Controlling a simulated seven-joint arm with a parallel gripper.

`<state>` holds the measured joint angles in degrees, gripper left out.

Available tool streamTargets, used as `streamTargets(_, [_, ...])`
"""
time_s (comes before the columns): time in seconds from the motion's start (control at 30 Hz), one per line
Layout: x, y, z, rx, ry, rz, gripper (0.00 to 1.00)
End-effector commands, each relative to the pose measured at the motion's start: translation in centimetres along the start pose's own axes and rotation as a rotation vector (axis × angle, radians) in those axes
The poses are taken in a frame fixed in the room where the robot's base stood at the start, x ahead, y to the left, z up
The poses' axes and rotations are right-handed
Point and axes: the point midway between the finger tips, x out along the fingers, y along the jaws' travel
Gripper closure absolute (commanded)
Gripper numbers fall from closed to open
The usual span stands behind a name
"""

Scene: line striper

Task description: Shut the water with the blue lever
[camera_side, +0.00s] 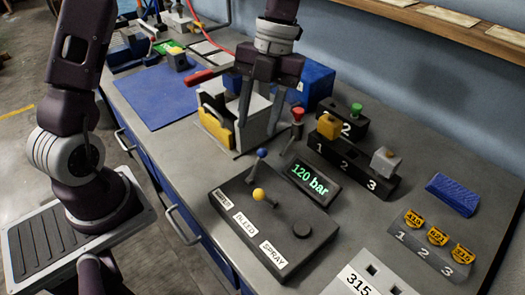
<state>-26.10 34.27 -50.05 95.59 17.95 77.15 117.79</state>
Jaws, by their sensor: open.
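The blue lever (261,153) is a thin stick with a blue ball on top. It rises from the far left part of a dark control box (225,180) and leans a little to the right in the picture. A small label (222,199), too small to read surely, is near it. A lever with a yellow ball (258,194) stands in front of it, by the BLEED label (244,223). My gripper (259,122) points down, open, above and behind the blue lever and apart from it. Its fingers partly hide a white and yellow machine (215,125).
A display (311,181) reads 120 bar. A red-topped post (297,115) stands close right of my gripper. A numbered black stand (350,165) holds coloured blocks at the right. A blue box (316,82) is behind.

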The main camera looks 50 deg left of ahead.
Motion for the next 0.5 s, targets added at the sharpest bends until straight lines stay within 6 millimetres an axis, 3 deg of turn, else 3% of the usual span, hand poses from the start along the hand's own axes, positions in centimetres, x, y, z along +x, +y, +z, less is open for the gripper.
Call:
streamTargets(0.1, [0.5,-1.3,1.4,0.256,0.096,-0.061,0.59])
streamTargets(0.2, [0.9,-1.7,1.9,0.346,0.12,-0.087,0.59])
streamTargets(0.5, [6.1,-2.0,1.1,0.357,0.124,-0.087,0.59])
